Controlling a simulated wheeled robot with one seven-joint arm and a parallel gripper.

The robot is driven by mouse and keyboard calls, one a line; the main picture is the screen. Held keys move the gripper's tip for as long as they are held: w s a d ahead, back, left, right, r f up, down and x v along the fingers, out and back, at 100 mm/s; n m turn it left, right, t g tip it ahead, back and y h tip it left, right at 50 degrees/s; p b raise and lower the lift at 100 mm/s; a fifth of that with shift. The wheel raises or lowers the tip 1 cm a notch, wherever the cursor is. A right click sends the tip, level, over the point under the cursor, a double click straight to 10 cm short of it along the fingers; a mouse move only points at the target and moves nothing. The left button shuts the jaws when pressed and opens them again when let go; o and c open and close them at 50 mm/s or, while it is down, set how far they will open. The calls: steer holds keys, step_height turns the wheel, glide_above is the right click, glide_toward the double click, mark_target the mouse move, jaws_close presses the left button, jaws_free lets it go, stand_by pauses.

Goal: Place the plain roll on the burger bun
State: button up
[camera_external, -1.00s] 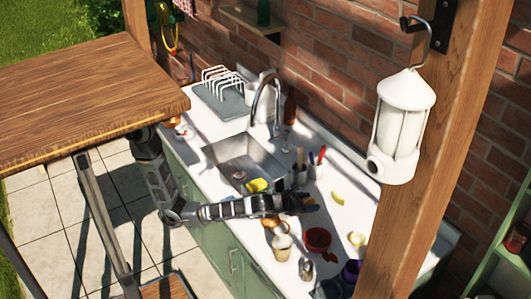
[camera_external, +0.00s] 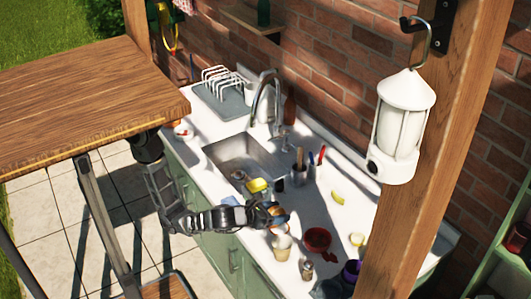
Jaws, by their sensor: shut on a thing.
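My gripper (camera_external: 276,210) is above the near part of the white counter, left of the red bowl. It is shut on a small tan-brown thing (camera_external: 279,211), which looks like the plain roll; the fingers hide much of it. The burger bun cannot be made out clearly. A pale brown patch (camera_external: 279,228) just below my gripper, behind the cream cup, may be part of it. I cannot tell whether the held roll touches anything below.
A cream cup (camera_external: 282,246), a red bowl (camera_external: 317,239) and a small jar (camera_external: 307,270) stand near my gripper. A yellow sponge (camera_external: 257,185) lies by the sink (camera_external: 240,158). A utensil holder (camera_external: 299,175) stands behind.

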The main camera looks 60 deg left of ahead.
steer(key=shift+n, duration=0.3)
steer(key=s, duration=0.1)
steer(key=s+a, duration=0.1)
steer(key=s, duration=0.1)
steer(key=s+a, duration=0.1)
steer(key=s, duration=0.1)
steer(key=shift+a+r, duration=0.2)
steer(key=shift+r, duration=0.1)
steer(key=w+a+f, duration=0.2)
steer(key=w, duration=0.1)
steer(key=w+a+f+b, duration=0.1)
steer(key=w+a+f, duration=0.1)
steer(key=w, duration=0.1)
steer(key=w+a+f, duration=0.2)
steer(key=a, duration=0.1)
steer(key=shift+w+f+b, duration=0.3)
steer(key=shift+w+f, duration=0.1)
steer(key=shift+f+b, duration=0.3)
steer(key=shift+f, duration=1.65)
steer(key=shift+f, duration=0.15)
steer(key=o, duration=1)
steer(key=shift+s+r, duration=0.3)
steer(key=v, duration=1.1)
steer(key=shift+s+d+r+p, duration=0.1)
steer(key=shift+s+p, duration=0.05)
steer(key=shift+p, duration=0.2)
